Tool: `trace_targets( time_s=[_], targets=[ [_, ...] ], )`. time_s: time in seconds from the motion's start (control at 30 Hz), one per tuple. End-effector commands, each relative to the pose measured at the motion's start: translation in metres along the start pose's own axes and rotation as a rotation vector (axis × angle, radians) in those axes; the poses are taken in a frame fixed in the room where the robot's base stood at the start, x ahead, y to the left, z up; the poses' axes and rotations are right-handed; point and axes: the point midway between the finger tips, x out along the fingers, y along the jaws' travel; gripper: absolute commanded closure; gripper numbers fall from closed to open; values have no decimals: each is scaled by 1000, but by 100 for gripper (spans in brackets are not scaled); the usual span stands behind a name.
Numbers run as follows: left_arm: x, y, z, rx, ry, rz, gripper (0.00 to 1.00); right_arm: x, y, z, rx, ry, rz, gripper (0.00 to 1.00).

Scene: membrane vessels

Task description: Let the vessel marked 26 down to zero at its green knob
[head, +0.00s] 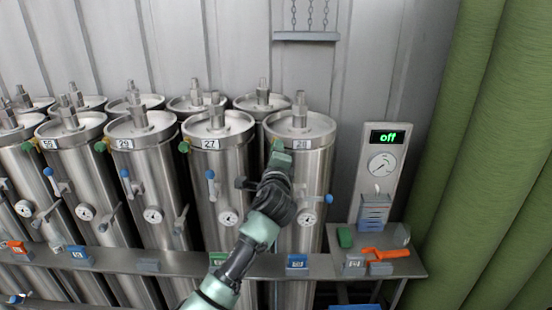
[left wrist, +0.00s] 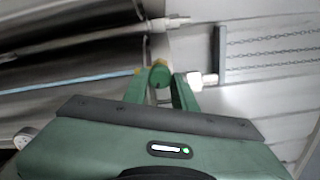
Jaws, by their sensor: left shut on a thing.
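The rightmost front vessel (head: 317,165) is a tall steel cylinder. Its label (head: 299,144) is small and seems to read 26. My left gripper (head: 279,152) is at the upper left of this vessel, just below its lid, and hides part of the body. In the left wrist view, the two green fingers (left wrist: 160,88) are shut on a round green knob (left wrist: 160,74). The vessel's round gauge (head: 307,218) shows low on its front, its needle too small to read. My right gripper is in neither view.
Similar vessels, one marked 27 (head: 210,144), stand close to the left. A grey ledge (head: 200,262) with small blocks runs in front. At right are a panel reading "off" (head: 388,137), an orange tool (head: 385,254) and green curtain-like columns (head: 465,150).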

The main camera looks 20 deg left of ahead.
Motion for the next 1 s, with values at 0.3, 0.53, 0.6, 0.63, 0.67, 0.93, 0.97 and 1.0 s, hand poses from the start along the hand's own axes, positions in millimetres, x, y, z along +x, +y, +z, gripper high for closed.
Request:
trace_targets(
  time_s=[0.3, 0.53, 0.6, 0.63, 0.67, 0.93, 0.97, 1.0],
  targets=[
    [0, 3, -2, -304, 1, 1, 100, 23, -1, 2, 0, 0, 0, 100],
    [0, 2, -1, -511, 0, 2, 100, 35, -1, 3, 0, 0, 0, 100],
    [0, 2, -1, -567, 1, 2, 100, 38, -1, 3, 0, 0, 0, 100],
    [0, 2, -1, -590, 1, 2, 100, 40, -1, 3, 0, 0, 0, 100],
    [0, 2, -1, -611, 0, 2, 100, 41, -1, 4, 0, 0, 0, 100],
    [0, 1, 0, -756, 0, 2, 100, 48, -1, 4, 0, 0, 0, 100],
    [0, 1, 0, -766, 0, 2, 100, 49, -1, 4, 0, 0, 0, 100],
    [0, 1, 0, -779, 0, 2, 100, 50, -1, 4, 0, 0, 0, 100]
  ],
)
